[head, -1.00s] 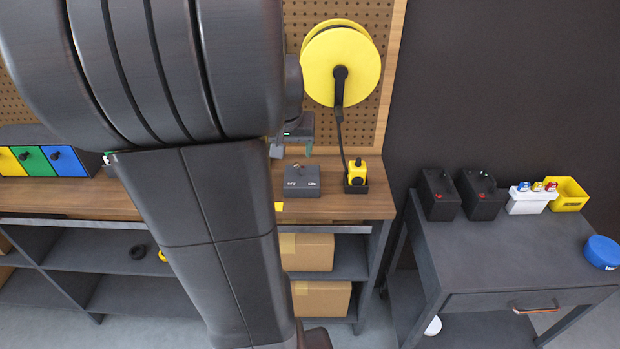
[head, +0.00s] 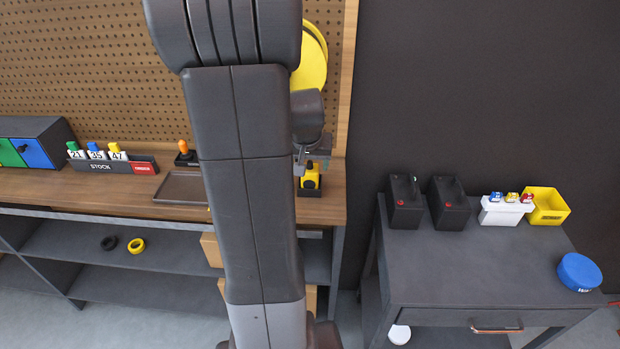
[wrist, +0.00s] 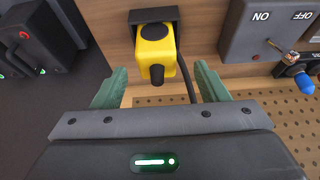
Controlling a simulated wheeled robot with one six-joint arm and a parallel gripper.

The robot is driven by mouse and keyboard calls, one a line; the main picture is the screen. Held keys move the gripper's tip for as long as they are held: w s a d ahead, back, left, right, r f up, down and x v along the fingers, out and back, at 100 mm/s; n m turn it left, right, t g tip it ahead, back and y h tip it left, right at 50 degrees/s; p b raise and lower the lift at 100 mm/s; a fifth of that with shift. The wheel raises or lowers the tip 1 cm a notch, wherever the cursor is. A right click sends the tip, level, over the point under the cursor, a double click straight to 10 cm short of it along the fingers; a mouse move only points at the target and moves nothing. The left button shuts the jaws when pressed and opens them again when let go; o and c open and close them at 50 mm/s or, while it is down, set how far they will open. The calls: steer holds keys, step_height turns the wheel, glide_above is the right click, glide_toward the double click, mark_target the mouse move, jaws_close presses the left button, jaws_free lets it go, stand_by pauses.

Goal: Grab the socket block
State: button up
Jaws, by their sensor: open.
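The socket block looks to be the yellow block (head: 311,180) with a black stub, in a small dark holder at the right end of the wooden bench. In the wrist view the yellow block (wrist: 154,48) sits between and just beyond my two green fingertips, with its stub pointing toward me. My gripper (wrist: 158,82) is open and empty, one finger to each side of the block with a gap. In the head view my gripper (head: 301,160) is close over the block, and my arm partly hides the area.
A grey ON/OFF box (wrist: 262,32) stands close beside the block in the wrist view, and a dark cable runs by the block. The yellow reel (head: 312,60) hangs above. A dark side table (head: 470,265) with black boxes stands to the right.

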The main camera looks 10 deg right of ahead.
mark_target(310, 166)
steer(key=shift+x, duration=2.15)
steer(key=shift+d, duration=0.2)
steer(key=shift+c, duration=0.2)
steer(key=c, duration=1.2)
steer(key=shift+r, duration=0.1)
